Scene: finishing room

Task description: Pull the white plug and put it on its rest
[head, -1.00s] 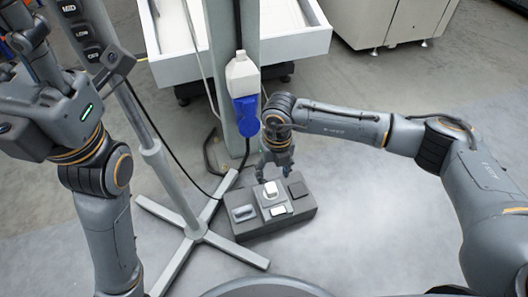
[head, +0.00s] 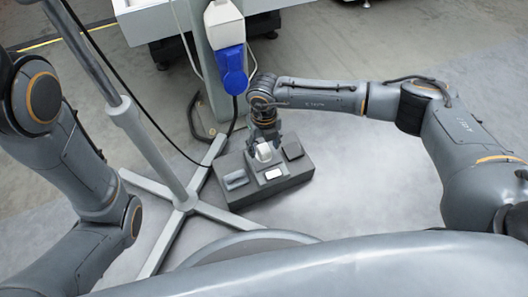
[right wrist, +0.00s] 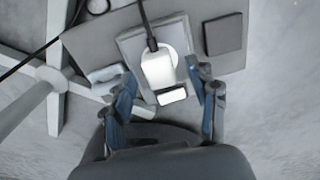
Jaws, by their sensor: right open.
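The white plug (head: 264,152) stands on a light square plate (right wrist: 130,48) in the middle of a dark grey box (head: 234,196) on the floor. In the right wrist view the plug (right wrist: 158,70) has a black cable leading up from it. My right gripper (right wrist: 166,98) is open, its two fingers apart on either side of the plug's near end, without visible contact. In the head view the right gripper (head: 262,137) is just behind the plug and partly hidden. My left arm shows at the left, but its gripper is out of frame. I cannot tell which part is the rest.
The box also has a grey handle (head: 235,179) at left, a dark square pad (head: 292,150) at right and a small white rectangle (head: 273,173) in front. A stand with crossed feet (head: 186,203) is beside it. A blue socket (head: 232,70) hangs on the post behind.

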